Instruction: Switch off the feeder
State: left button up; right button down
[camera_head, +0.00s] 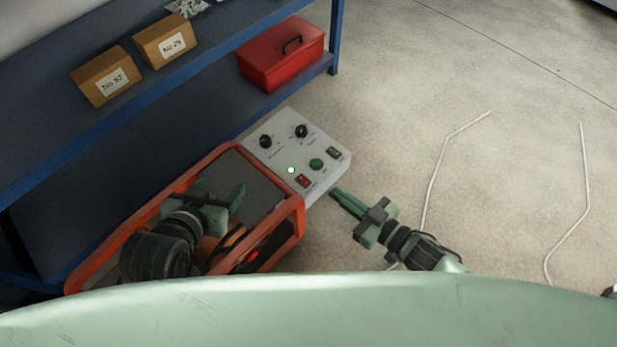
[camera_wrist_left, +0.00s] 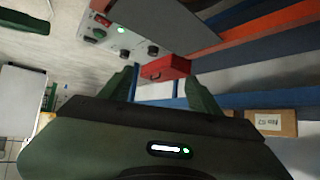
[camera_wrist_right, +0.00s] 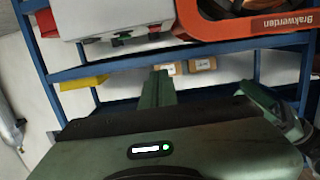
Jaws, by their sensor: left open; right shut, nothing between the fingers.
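The feeder is an orange-framed machine (camera_head: 300,207) with a grey control panel (camera_head: 283,140). The panel has two black knobs (camera_head: 265,141), a green button (camera_head: 316,164), a red switch (camera_head: 303,181), a small dark switch (camera_head: 334,153) and a lit pale-green lamp (camera_head: 291,170). The panel also shows in the left wrist view (camera_wrist_left: 140,38), lamp lit. My right gripper (camera_head: 335,192) is shut and empty, its tips beside the panel's near right corner, seemingly apart from it. My left gripper (camera_head: 212,195) is open and empty over the orange frame.
A blue shelf (camera_head: 150,105) stands behind at the left, with two labelled cardboard boxes (camera_head: 165,40) and a red metal box (camera_head: 281,55). White lines (camera_head: 432,180) lie on the concrete floor, which is otherwise clear at the right.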

jog(key=b, duration=0.3)
send_over(308, 184)
jog(key=shift+d+f, duration=0.1)
jog(key=shift+f, duration=0.55)
notch_tip(308, 184, down, 4)
jog(key=shift+r+b, duration=0.25)
jog(key=shift+b, duration=0.6)
pick_arm(q)
jog(key=w+d+r+t+h, duration=0.2)
jog(key=r+t, duration=0.4)
jog(key=r, duration=0.4)
jog(key=w+d+r+t+h, duration=0.2)
jog(key=r+t, duration=0.4)
jog(key=r, duration=0.4)
jog(key=shift+r+m+t, duration=0.3)
jog(key=shift+t, duration=0.1)
pick_arm(e)
jog(key=shift+f, duration=0.15)
jog(key=shift+f, duration=0.2)
pick_arm(q)
jog(key=shift+w+f+g, duration=0.35)
jog(key=shift+f+g, duration=0.15)
jog(key=shift+f, duration=0.25)
pick_arm(e)
jog(key=shift+r, duration=0.1)
